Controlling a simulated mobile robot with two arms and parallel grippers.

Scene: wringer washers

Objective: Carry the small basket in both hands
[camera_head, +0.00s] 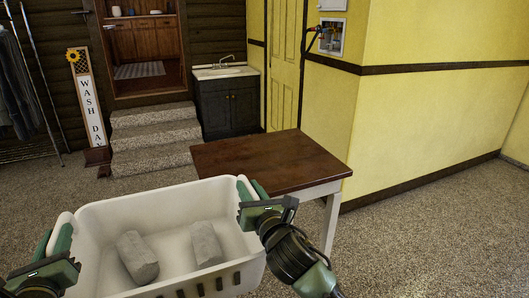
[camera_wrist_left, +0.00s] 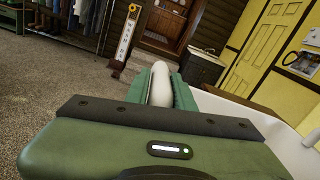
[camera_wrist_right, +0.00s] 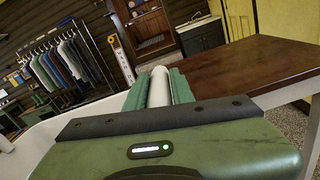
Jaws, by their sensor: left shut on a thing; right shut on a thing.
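The small white basket (camera_head: 160,200) is in front of me in the head view, held between both grippers. Two grey, roughly cylindrical pieces (camera_head: 138,258) (camera_head: 206,244) lie inside on its floor. My left gripper (camera_head: 62,243) is shut on the basket's left rim; the left wrist view shows the white rim (camera_wrist_left: 160,84) between its green fingers. My right gripper (camera_head: 252,192) is shut on the right rim; the right wrist view shows the rim (camera_wrist_right: 159,87) between its fingers. The basket's underside is hidden.
A brown-topped table (camera_head: 270,160) stands just beyond the basket to the right, its top bare. Behind are carpeted steps (camera_head: 155,138), a dark sink cabinet (camera_head: 228,102) and a "WASH DAY" sign (camera_head: 90,105). A yellow wall (camera_head: 430,110) bounds the right. Floor at far left is open.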

